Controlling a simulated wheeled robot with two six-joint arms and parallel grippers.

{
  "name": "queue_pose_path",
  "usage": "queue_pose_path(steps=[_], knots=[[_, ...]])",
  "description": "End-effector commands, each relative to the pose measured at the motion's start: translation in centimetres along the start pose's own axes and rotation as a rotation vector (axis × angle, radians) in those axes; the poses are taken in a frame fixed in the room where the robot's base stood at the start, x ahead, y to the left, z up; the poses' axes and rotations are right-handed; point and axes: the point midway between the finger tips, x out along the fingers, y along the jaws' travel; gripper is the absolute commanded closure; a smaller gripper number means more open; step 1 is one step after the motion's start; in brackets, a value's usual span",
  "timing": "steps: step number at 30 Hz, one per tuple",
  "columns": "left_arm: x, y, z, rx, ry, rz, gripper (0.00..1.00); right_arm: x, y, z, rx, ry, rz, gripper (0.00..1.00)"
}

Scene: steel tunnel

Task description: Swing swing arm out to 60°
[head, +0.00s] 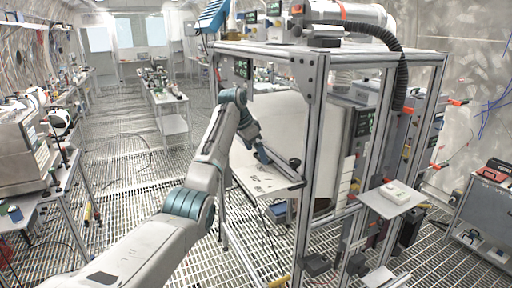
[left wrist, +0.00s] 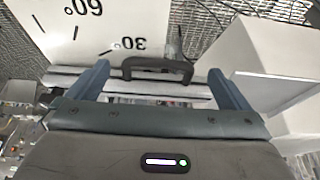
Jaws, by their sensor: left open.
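The swing arm (left wrist: 180,86) shows in the left wrist view as a silver bar with a black arched handle (left wrist: 156,66). A white dial plate (left wrist: 105,25) lies beyond it, with 60° at upper left and 30° nearer the handle. In the head view the plate (head: 262,184) juts from the steel frame, with the swing arm (head: 283,170) above it. My left gripper (head: 263,154) is at the swing arm. In the left wrist view its fingers are spread, one on each side of the handle; contact is not clear. My right gripper is out of view.
The steel frame (head: 315,120) holds a large white cylinder (head: 280,120) close to my left arm. A white box (left wrist: 275,65) is right of the fingers in the left wrist view. A small shelf (head: 390,203) juts out at right. Open grated floor (head: 115,205) lies left.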

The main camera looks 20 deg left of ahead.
Motion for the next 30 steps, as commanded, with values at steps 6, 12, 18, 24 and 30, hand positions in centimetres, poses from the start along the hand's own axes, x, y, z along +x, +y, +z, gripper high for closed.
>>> queue_pose_path(steps=[6,12,18,24,30], knots=[[1.2,0.0,0.0,0.000,0.001,-0.001,0.00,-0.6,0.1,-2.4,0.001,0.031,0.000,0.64],[1.3,0.0,0.0,0.000,0.001,-0.001,0.00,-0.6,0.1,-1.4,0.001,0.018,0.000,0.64],[1.3,0.0,0.0,-0.001,0.001,-0.001,0.33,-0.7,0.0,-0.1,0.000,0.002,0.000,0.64],[1.3,0.0,0.0,-0.001,0.001,-0.002,0.57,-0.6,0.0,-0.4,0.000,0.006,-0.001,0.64],[1.4,-0.5,-0.3,-0.026,0.000,-0.011,0.57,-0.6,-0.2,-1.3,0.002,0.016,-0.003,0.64]])
